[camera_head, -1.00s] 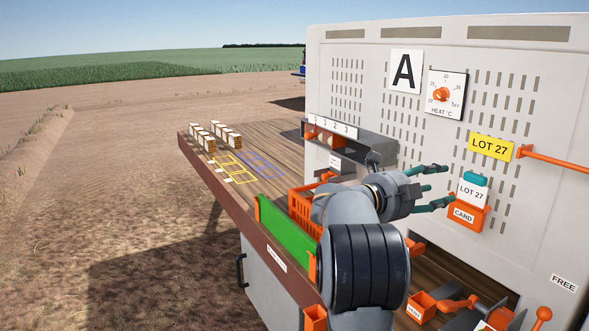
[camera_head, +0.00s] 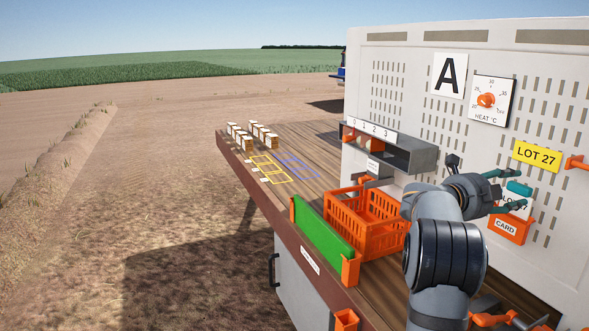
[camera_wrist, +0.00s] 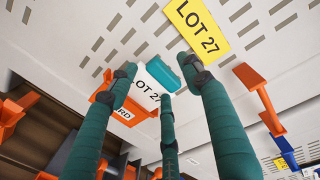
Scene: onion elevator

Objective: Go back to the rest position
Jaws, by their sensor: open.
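My gripper (camera_head: 503,191) is open, in front of the machine's wall at the right of the head view. Its teal fingers show large in the wrist view (camera_wrist: 160,90), with nothing held between them. Beyond the fingers, a white LOT 27 card with a teal top (camera_wrist: 163,76) sits in an orange holder marked CARD (camera_head: 511,227). In the head view my gripper partly covers the card (camera_head: 514,206). I cannot tell from the frames how far the fingertips are from the card.
A yellow LOT 27 sign (camera_head: 537,155) and an orange bar (camera_head: 577,163) are on the wall nearby. An orange crate (camera_head: 367,228) and a green panel (camera_head: 322,229) stand on the wooden deck left of my arm. A grey numbered shelf (camera_head: 415,158) is behind the crate.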

